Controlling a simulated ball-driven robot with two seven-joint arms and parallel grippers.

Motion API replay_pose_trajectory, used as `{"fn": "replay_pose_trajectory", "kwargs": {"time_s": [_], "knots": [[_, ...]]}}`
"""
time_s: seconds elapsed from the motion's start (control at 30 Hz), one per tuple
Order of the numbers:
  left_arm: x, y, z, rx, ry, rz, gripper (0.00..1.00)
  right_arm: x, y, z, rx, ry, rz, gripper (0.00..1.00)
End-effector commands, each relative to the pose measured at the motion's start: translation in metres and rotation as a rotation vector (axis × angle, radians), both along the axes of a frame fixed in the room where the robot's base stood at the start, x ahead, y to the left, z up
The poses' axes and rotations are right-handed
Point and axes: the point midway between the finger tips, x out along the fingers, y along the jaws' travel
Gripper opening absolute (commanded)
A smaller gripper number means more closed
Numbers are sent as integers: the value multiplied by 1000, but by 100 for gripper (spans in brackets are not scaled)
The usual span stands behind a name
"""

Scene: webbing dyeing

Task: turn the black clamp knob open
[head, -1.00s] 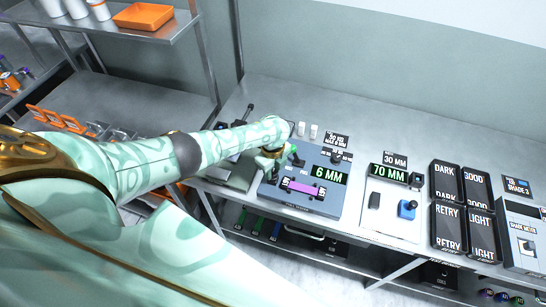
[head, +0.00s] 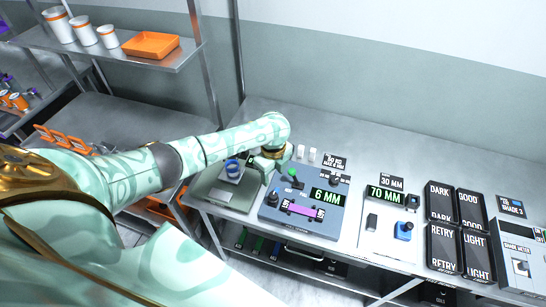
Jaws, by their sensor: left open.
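The grey pull station (head: 337,219) stands on the steel bench with a green "6 MM" display (head: 327,196). A purple webbing strip (head: 301,209) lies across it between dark blue clamps. A small black knob (head: 272,199) sits just left of the strip; I take it as the clamp knob, and its turn angle is too small to read. A green-topped knob (head: 291,174) stands behind the strip. My left gripper (head: 266,162) is at the station's back left corner, above and behind the black knob and apart from it. Its fingers are partly hidden. My right gripper is not in view.
A scale-like device with a blue-topped item (head: 232,170) stands left of the station. A white "70 MM" unit (head: 386,238) with a blue knob (head: 403,230) stands right. Black labelled bins (head: 444,247) stand farther right.

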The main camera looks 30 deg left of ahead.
Motion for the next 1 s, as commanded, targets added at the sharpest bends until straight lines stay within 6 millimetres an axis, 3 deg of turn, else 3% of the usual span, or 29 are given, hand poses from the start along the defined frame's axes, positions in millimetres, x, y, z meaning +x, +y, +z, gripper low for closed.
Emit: {"fn": "replay_pose_trajectory", "kwargs": {"time_s": [0.1,0.3,0.87,1.0], "knots": [[0,0,28,0,-2,0,51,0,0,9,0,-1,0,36],[0,0,50,0,0,1,51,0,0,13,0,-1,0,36],[0,0,53,0,1,1,51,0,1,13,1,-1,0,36],[-11,-17,44,-9,-20,6,51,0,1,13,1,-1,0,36]]}}
